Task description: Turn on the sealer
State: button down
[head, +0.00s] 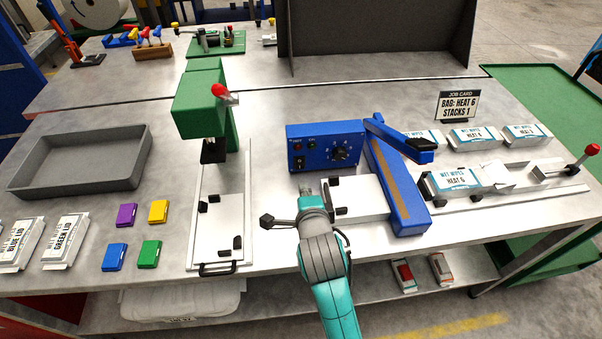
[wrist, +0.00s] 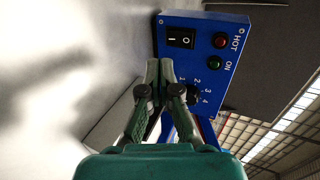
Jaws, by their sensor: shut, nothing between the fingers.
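The sealer has a blue control box (head: 325,147) and a long blue sealing arm (head: 398,138) to its right, raised at an angle. The box also shows in the wrist view (wrist: 208,20). Its black rocker switch (wrist: 181,38) is marked I and O. Beside it are a red HOT lamp (wrist: 221,40) and a green ON lamp (wrist: 215,63), both looking dark.
A white plate with black stops (head: 358,196) lies right of my gripper. A green press (head: 203,105) with a red-knobbed lever stands left. A job card (head: 457,106) reads heat 6, stacks 1. Wipes packs (head: 458,180) lie right. Bare table lies between press and box.

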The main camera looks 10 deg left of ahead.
aim_at(300, 165)
jog(key=x, duration=0.4)
jog(key=r+x, duration=0.1)
jog(key=x, duration=0.2)
jog(key=shift+w+a, duration=0.1)
jog(key=shift+w, duration=0.25)
jog(key=shift+w+f, duration=0.15)
jog(key=shift+w, duration=0.15)
jog(key=shift+r, duration=0.85)
